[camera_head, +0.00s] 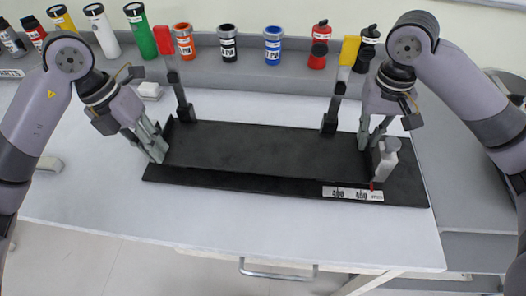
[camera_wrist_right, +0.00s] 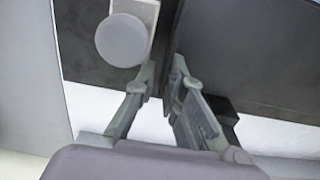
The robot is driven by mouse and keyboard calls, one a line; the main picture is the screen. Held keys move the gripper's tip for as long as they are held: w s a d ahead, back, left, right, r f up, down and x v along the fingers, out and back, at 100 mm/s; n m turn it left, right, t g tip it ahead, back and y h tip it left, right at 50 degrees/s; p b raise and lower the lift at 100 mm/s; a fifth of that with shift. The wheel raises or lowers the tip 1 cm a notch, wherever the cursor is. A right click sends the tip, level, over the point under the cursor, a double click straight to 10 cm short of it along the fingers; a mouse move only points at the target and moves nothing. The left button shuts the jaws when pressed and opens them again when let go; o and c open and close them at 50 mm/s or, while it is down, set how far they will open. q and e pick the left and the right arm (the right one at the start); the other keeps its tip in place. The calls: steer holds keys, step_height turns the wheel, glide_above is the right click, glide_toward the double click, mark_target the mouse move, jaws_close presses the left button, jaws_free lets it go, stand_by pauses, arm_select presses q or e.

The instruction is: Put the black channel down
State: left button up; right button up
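The black channel (camera_head: 265,147) is a long dark piece lying lengthwise over the black base (camera_head: 235,182) of the rig. It looks level; I cannot tell whether it touches the base or hangs slightly above it. My left gripper (camera_head: 160,154) is at the channel's left end, its fingers close together on the edge. My right gripper (camera_head: 367,143) is at the right end. In the right wrist view the fingertips (camera_wrist_right: 163,72) close in on either side of a thin dark edge of the channel (camera_wrist_right: 173,30). The left fingertips' contact is partly hidden.
A red-tipped clamp (camera_head: 175,80) and a yellow-tipped clamp (camera_head: 340,85) stand upright behind the channel. A grey-white capped post (camera_head: 386,160) stands on the base beside my right gripper. A white label (camera_head: 352,194) is at the front right. Several canisters line the back shelf.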

arm_select(q)
steer(key=o, duration=0.3)
steer(key=shift+d, duration=0.15)
arm_select(e)
steer(key=o, duration=0.3)
steer(key=shift+a, duration=0.1)
arm_select(q)
steer(key=shift+r, duration=0.1)
arm_select(e)
steer(key=shift+r, duration=0.2)
arm_select(q)
steer(key=v, duration=1.1)
steer(key=shift+r, duration=0.4)
arm_select(e)
step_height(320, 180, up, 12)
steer(key=shift+f, duration=0.15)
